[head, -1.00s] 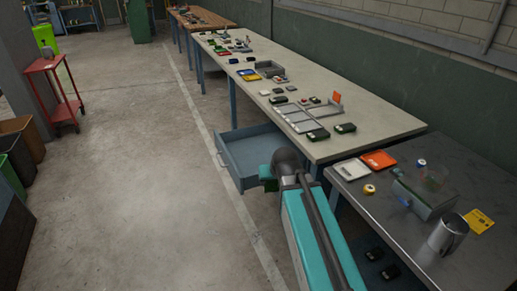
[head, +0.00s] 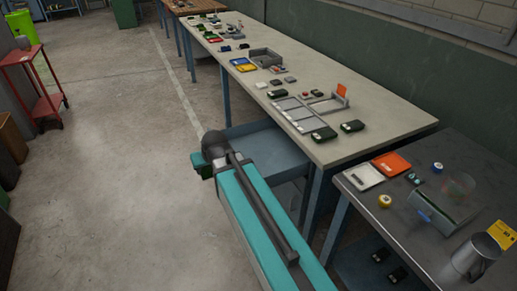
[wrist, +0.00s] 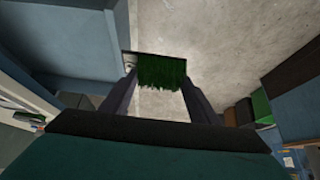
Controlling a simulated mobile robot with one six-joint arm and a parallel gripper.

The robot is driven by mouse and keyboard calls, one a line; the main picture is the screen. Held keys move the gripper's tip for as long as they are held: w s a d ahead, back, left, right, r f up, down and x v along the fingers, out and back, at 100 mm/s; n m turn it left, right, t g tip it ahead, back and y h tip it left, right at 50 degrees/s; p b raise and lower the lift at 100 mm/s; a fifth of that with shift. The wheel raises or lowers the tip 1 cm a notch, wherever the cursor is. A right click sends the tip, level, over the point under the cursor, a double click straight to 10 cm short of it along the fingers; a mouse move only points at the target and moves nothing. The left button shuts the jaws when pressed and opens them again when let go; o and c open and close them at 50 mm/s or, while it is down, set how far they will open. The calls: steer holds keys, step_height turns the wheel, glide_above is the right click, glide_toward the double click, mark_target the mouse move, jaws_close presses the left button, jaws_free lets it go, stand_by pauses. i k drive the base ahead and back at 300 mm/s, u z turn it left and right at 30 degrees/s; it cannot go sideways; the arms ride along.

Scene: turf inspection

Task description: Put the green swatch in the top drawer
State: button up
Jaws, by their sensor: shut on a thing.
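The green swatch (wrist: 162,71), a dark turf-like piece, is between the fingers of my gripper (wrist: 160,84) in the wrist view. My gripper is shut on it and holds it above the concrete floor. An open blue-grey drawer (head: 268,147) juts from under the long bench in the head view. My arm covers its left front part there. A blue-grey surface, likely this drawer, fills the left of the wrist view (wrist: 65,38), beside the swatch. In the head view my fingers are mostly hidden behind the arm, with a little dark green showing at its end.
The long bench (head: 380,118) carries trays, dark green pieces and small parts. A dark table (head: 410,235) at right holds a white tray (head: 363,177), an orange tray (head: 391,164) and a metal jug (head: 472,259). A red trolley (head: 45,103) stands left. The floor between is clear.

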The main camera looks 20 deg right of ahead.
mark_target(261, 153)
steer(key=u, duration=0.55)
steer(key=i, duration=1.2)
steer(key=u, duration=0.55)
